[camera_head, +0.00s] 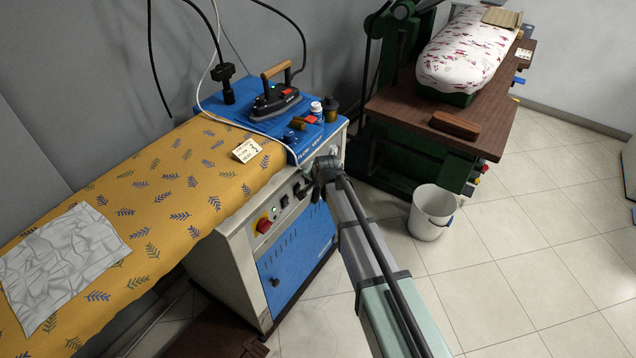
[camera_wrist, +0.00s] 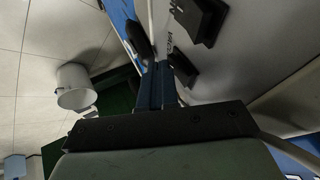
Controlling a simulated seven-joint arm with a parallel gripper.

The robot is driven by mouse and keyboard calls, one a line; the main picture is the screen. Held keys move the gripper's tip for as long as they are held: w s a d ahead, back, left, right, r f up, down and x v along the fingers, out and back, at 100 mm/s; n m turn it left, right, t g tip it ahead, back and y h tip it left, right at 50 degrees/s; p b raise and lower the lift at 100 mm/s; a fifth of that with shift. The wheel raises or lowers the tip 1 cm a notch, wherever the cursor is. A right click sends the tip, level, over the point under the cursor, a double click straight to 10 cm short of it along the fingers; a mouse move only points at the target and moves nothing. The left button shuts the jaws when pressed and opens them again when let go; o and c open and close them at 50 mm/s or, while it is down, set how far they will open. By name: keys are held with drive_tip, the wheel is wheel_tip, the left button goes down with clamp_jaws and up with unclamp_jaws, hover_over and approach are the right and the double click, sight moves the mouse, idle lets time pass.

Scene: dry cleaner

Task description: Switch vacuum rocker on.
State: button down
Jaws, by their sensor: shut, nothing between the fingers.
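The ironing station's grey front panel (camera_head: 253,226) has a small row of controls near its top right corner. A dark rocker switch (camera_head: 301,189) sits beside my gripper (camera_head: 310,184), with a small green light (camera_head: 284,200) to its left. In the wrist view, two black switch housings (camera_wrist: 200,18) stand out from the pale panel, with printed lettering beside them that is too small to read surely. My gripper (camera_wrist: 158,68) is shut and empty, its tips close to the lower housing (camera_wrist: 183,68). I cannot tell whether they touch, or which position the rocker is in.
A red knob (camera_head: 263,225) is left on the panel. The blue top carries an iron (camera_head: 275,102) and bottles; a yellow patterned board (camera_head: 160,178) with a grey cloth (camera_head: 62,262) extends left. A white bucket (camera_head: 432,212) and green press (camera_head: 465,118) stand right. Floor is clear at lower right.

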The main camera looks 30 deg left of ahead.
drive_tip(key=shift+a+f, duration=0.1)
drive_tip(key=shift+a, duration=0.15)
idle(0.4)
drive_tip(key=shift+r, duration=0.85)
